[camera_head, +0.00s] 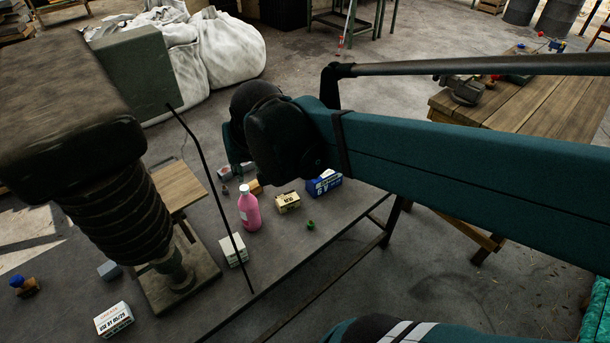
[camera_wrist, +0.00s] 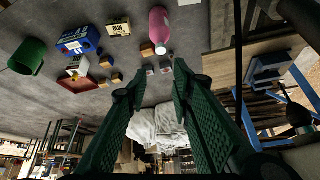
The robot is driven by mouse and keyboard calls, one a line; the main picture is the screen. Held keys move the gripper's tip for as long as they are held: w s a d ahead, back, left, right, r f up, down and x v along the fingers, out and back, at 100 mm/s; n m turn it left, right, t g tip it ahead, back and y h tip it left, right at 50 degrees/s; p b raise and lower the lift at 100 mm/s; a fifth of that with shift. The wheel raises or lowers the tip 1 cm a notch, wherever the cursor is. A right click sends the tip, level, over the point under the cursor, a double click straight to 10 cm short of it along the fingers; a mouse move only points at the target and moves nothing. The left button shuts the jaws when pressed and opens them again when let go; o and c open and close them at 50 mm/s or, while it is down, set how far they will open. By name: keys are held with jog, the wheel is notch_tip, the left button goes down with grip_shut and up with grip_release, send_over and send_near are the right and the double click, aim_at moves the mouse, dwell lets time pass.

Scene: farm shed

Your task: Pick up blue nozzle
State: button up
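A small blue piece (camera_head: 17,281), which looks like the blue nozzle, sits on a brown block at the far left of the bench in the head view. I cannot make it out in the wrist view. My gripper (camera_wrist: 152,82) is open and empty in the wrist view, its two green fingers spread apart. In the head view my gripper is mostly hidden behind my dark wrist, over the far part of the bench, well to the right of the blue piece.
On the grey bench (camera_head: 205,323) stand a pink bottle (camera_head: 250,211), a blue box (camera_head: 324,182), a yellowish box (camera_head: 288,202), a white box (camera_head: 233,249) and a grease box (camera_head: 114,319). A dark machine with a ribbed column (camera_head: 118,222) rises between my gripper and the blue piece.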

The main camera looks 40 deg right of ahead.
jog(key=w+d+f+m+g+h+b, duration=0.15)
jog(key=w+d+f+m, duration=0.35)
jog(key=w+d+f, duration=0.6)
jog(key=w+d+f+m+g+h+b, duration=0.1)
jog(key=w+d+f+m+g+b, duration=0.2)
jog(key=w+d+f+m, duration=0.55)
jog(key=d+f+g+b, duration=0.1)
jog(key=d+f, duration=1)
jog(key=d, duration=0.1)
jog(key=shift+s+d+f+m+h+b, duration=0.15)
jog(key=shift+s+f+m+h+b, duration=0.05)
jog(key=shift+s+m+h+b, duration=0.2)
jog(key=shift+f, duration=0.1)
jog(key=shift+b+x, duration=0.3)
jog(key=shift+x, duration=0.9)
jog(key=shift+s+f, duration=0.1)
jog(key=shift+b+x, duration=0.85)
jog(key=shift+x, duration=1.65)
